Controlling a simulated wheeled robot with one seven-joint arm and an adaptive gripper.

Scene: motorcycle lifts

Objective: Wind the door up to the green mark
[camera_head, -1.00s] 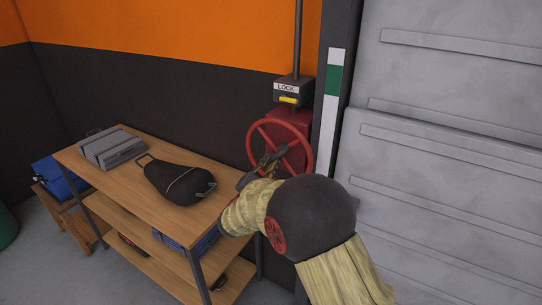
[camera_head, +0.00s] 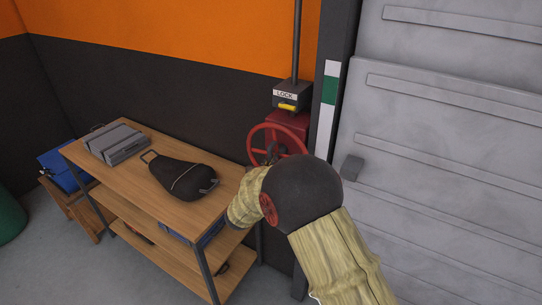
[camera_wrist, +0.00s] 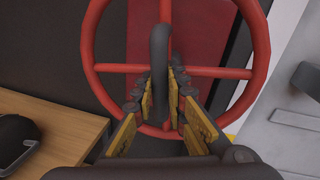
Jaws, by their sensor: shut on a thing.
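The red handwheel (camera_head: 276,127) is on the wall beside the door post and fills much of the wrist view (camera_wrist: 263,48). My gripper (camera_wrist: 163,88) is shut on the wheel's dark grey crank handle (camera_wrist: 159,45), with a finger on each side. In the head view my arm hides most of the gripper and the lower right of the wheel. The grey panelled door (camera_head: 450,150) stands at the right. A dark grey block (camera_head: 352,168) on its left edge is well below the green mark (camera_head: 329,90) on the white strip.
A box labelled LOCK (camera_head: 292,95) with a yellow lever (camera_head: 287,107) sits above the wheel. A wooden shelf table (camera_head: 135,180) at the left holds a grey case (camera_head: 117,143) and a black bag (camera_head: 180,178).

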